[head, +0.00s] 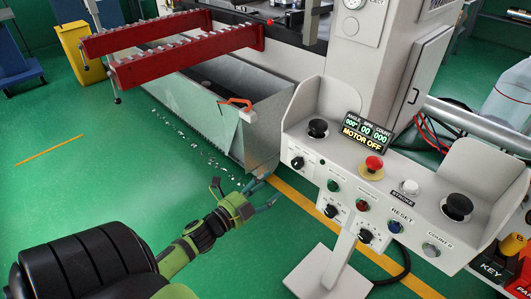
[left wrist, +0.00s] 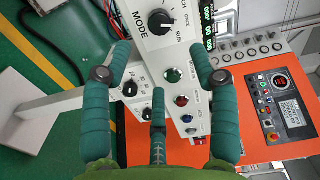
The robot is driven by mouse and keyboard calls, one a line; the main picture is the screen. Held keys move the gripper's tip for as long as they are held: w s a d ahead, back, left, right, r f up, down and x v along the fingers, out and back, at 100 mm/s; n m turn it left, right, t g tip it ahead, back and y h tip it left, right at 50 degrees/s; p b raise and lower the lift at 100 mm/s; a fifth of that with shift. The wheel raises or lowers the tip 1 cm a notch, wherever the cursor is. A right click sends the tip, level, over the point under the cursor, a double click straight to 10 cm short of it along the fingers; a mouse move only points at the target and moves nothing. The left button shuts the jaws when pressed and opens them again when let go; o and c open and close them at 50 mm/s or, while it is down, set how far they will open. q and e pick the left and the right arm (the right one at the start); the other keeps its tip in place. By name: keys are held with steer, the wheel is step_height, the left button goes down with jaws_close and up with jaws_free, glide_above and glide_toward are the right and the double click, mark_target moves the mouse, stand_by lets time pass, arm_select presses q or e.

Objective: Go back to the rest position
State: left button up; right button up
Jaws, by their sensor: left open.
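My left gripper (head: 268,188) is open and empty in the head view, with its green fingers spread. It hangs over the green floor, left of the control panel and just in front of the metal tray's near corner. In the left wrist view the spread fingers of the gripper (left wrist: 162,52) frame part of a white panel with a black MODE knob (left wrist: 159,21). Nothing is between the fingers. My right gripper is not in view.
The control panel (head: 405,193) stands close right of the gripper, with a red button (head: 374,163) and several knobs. A metal tray (head: 262,130) with an orange handle (head: 236,103) sits behind, below red bars (head: 185,62). Small scraps (head: 180,128) lie on the floor. Open floor lies left.

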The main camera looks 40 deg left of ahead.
arm_select(q)
steer(key=s+d+f+n+g+y+p, duration=0.15)
steer(key=s+f+n+g, duration=0.45)
steer(key=f, duration=0.8)
steer(key=s+d+f+n+g+y+p, duration=0.1)
steer(key=s+d+f+n+g+p, duration=0.15)
steer(key=s+f, duration=0.8)
steer(key=s+d+f+n+g+p, duration=0.1)
steer(key=s+d+f+n+g, duration=0.2)
steer(key=s+f, duration=0.4)
steer(key=s+d+f+n+g+h, duration=0.1)
steer(key=s+d+f+n+g, duration=0.2)
steer(key=s, duration=1.1)
steer(key=d+f+g, duration=0.2)
steer(key=d+f, duration=0.2)
steer(key=f, duration=0.1)
steer(key=shift+p, duration=0.4)
